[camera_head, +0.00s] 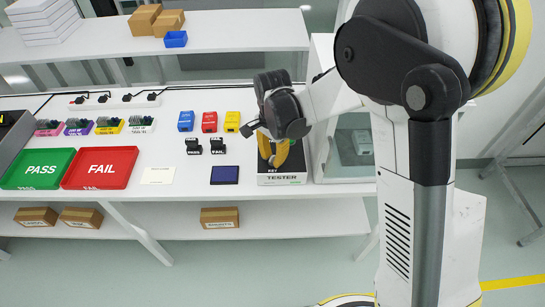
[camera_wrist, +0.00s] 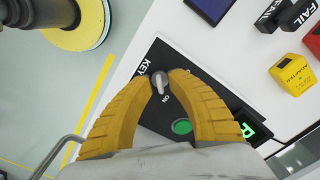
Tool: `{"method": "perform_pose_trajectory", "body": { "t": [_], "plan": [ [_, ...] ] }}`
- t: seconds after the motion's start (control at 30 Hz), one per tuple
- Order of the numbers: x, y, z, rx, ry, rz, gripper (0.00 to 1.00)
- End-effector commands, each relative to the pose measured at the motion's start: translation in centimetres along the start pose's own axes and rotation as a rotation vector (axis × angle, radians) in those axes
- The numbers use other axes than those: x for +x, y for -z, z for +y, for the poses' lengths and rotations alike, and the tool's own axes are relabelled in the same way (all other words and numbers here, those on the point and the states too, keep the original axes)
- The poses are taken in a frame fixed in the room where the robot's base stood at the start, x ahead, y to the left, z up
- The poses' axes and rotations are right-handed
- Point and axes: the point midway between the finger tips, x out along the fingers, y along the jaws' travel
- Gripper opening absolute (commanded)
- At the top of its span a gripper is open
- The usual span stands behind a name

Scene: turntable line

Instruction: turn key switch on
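The tester (camera_head: 283,180) is a box with a black top at the right end of the white table. In the wrist view its black panel (camera_wrist: 150,112) carries a small grey key switch (camera_wrist: 160,83) with a light lever. The lever points toward the lower part of the picture, close to the "ON" label; its exact setting is hard to tell. My gripper (camera_wrist: 161,78) has its yellow fingertips on either side of the switch, seemingly touching it. In the head view my gripper (camera_head: 275,160) points down over the tester and hides the switch.
A dark blue pad (camera_head: 225,175), black FAIL stamps (camera_head: 217,146) and a yellow box (camera_head: 232,122) stand left of the tester. A glass-sided cabinet (camera_head: 345,150) stands close right.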

Motion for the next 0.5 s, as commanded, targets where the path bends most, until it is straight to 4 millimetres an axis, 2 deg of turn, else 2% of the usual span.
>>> {"method": "perform_pose_trajectory", "body": {
  "t": [0.07, 0.27, 0.5],
  "plan": [
    [-0.01, 0.0, 0.0, 0.0, 0.0, 0.0, 0.0],
    [0.0, 0.0, 0.0, -0.008, 0.0, 0.0, 0.0],
    [0.0, 0.0, 0.0, -0.098, 0.0, 0.0, 0.0]
  ]
}}
